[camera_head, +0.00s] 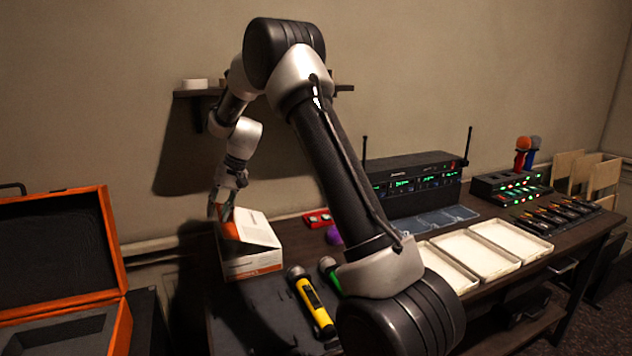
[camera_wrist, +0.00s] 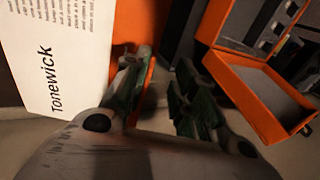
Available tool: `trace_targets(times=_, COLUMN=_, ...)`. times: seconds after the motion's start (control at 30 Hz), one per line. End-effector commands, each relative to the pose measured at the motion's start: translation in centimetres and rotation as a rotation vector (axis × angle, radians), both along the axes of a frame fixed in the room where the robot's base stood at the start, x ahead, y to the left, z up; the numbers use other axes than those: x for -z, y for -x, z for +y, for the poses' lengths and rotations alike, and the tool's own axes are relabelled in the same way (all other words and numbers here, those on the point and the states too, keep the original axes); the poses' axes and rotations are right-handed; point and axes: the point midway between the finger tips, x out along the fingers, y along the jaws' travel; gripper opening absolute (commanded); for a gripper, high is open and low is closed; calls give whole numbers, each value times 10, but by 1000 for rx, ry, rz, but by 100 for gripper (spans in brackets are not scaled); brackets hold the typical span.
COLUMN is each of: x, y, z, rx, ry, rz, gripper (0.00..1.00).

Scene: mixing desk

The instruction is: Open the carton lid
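The white and orange carton (camera_head: 252,262) stands on the desk's left end. Its white top panel (camera_head: 258,228) has small print, with an orange part (camera_head: 232,230) at its left side. I cannot tell whether the lid is raised at all. My gripper (camera_head: 221,210) points down at the carton's back left. The left finger overlaps the orange part (camera_wrist: 142,55), beside the white panel marked "Tonewick" (camera_wrist: 60,60); contact is unclear.
An open orange case (camera_head: 118,255) stands at left; it also shows in the wrist view (camera_wrist: 290,125). A yellow microphone (camera_head: 312,305) lies right of the carton. White trays (camera_head: 487,275) and a radio receiver rack (camera_head: 415,185) are further right.

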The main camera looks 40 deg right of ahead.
Motion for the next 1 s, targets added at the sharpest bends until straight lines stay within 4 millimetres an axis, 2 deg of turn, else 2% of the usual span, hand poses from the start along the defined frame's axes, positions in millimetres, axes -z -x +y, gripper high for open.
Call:
trace_targets(times=0.03, x=10, y=0, z=11, rx=-10, ry=59, rz=12, gripper=27)
trace_targets(times=0.1, x=24, y=-2, z=17, rx=-9, ry=144, rz=31, gripper=27)
trace_targets(times=0.33, x=71, y=-4, z=32, rx=-9, ry=421, rz=87, gripper=27)
trace_targets(times=0.4, x=51, y=-7, z=28, rx=2, ry=423, rz=80, gripper=27)
trace_targets(times=0.67, x=-7, y=-6, z=28, rx=2, ry=420, rz=81, gripper=27)
trace_targets(times=1.0, x=-65, y=33, z=1, rx=-11, ry=412, rz=37, gripper=27)
